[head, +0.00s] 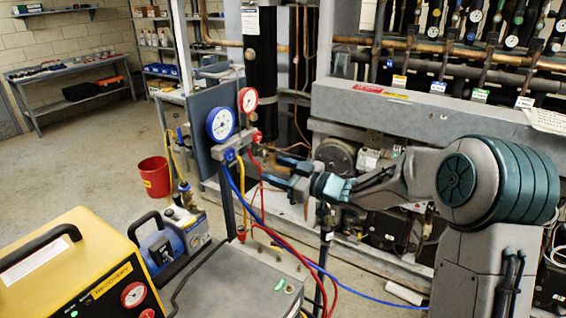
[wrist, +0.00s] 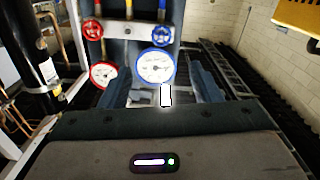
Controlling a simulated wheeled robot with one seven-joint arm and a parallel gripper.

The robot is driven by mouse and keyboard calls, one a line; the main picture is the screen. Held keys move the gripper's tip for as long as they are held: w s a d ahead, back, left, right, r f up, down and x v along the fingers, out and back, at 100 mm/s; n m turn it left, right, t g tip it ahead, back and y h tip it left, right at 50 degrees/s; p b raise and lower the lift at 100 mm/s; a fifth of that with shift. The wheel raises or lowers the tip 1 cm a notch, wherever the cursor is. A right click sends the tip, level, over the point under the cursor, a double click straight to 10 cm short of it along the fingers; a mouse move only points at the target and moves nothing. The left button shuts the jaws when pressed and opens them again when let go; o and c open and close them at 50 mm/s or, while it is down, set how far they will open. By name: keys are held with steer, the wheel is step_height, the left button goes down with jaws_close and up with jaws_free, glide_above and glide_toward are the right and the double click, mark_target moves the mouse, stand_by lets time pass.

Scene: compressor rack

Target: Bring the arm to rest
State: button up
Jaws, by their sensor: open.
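My arm reaches in from the right in the head view, bent at a large grey and teal joint. My gripper (head: 268,165) points left, its two fingers apart with nothing visible between them. It is close to the gauge manifold, just right of its red knob and hoses; whether it touches is unclear. The manifold has a blue-rimmed gauge (head: 221,124) and a red-rimmed gauge (head: 248,100) on a dark upright panel (head: 200,112). In the wrist view, the blue-rimmed gauge (wrist: 155,66) and the red-rimmed gauge (wrist: 103,73) appear upside down beyond the open fingers.
Red and blue hoses (head: 300,254) hang below the manifold and run right. A yellow recovery machine (head: 75,265) and a blue vacuum pump (head: 172,245) stand at lower left. The compressor rack (head: 420,105) with pipes lies behind my arm. A red bucket (head: 154,177) stands on open floor.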

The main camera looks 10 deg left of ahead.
steer(key=s+d+m+t+h, duration=0.25)
steer(key=d+m+h, duration=0.25)
steer(key=d+h, duration=0.4)
steer(key=s+d+m+t+h, duration=0.2)
steer(key=s+d+m+h, duration=0.3)
steer(key=d, duration=0.7)
steer(key=s+d+f+m+g+h, duration=0.1)
steer(key=s+g, duration=0.3)
steer(key=s, duration=0.8)
steer(key=s+d+f+m+g+h, duration=0.1)
steer(key=s+d+f+m+g, duration=0.3)
steer(key=s, duration=0.8)
steer(key=shift+d+h, duration=0.2)
steer(key=shift+h, duration=0.1)
